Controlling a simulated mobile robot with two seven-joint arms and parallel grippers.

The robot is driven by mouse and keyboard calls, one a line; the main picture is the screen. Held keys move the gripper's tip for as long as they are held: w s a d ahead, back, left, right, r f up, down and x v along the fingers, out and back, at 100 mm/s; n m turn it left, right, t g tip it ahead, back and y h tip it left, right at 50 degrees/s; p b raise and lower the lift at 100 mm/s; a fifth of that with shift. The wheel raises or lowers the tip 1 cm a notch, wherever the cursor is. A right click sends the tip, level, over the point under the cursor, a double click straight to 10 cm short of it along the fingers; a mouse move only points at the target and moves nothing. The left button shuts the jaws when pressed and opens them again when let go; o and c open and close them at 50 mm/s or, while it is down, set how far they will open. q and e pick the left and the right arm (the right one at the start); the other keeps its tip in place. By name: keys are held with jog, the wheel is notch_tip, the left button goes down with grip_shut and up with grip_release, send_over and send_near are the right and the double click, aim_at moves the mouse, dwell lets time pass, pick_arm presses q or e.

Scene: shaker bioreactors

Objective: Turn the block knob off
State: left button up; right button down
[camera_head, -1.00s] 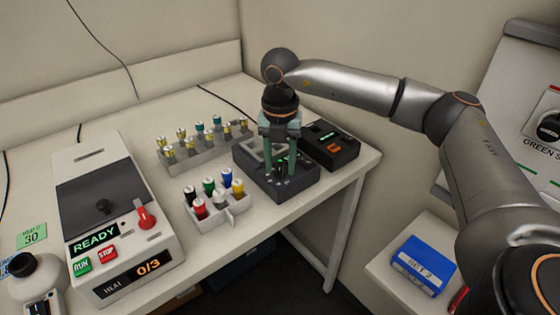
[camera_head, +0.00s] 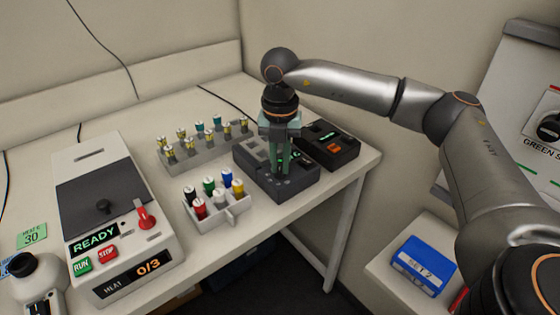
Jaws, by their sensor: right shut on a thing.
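The dark grey block unit (camera_head: 308,183) sits near the table's right edge, with small green-lit marks on its top. My right gripper (camera_head: 281,171) points straight down over it, its green fingers close together. It is shut on the block unit's knob, which is mostly hidden between the fingertips. I cannot read which way the knob points. My left gripper is not in view.
A black box with an orange switch (camera_head: 334,148) stands right beside the block unit. A rack of vials (camera_head: 190,158) and a tray of coloured-cap tubes (camera_head: 228,212) stand to the left. A heater with a red knob (camera_head: 146,217) reads READY and 0/3.

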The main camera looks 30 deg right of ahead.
aim_at(281, 166)
jog(key=shift+n, duration=0.3)
jog(key=n, duration=0.3)
jog(key=shift+n, duration=2.6)
jog(key=c, duration=0.9)
grip_release()
jog(key=shift+o, duration=0.2)
notch_tip(281, 166, up, 13)
jog(key=p, duration=0.1)
jog(key=shift+f, duration=0.2)
jog(key=shift+s+f, duration=0.1)
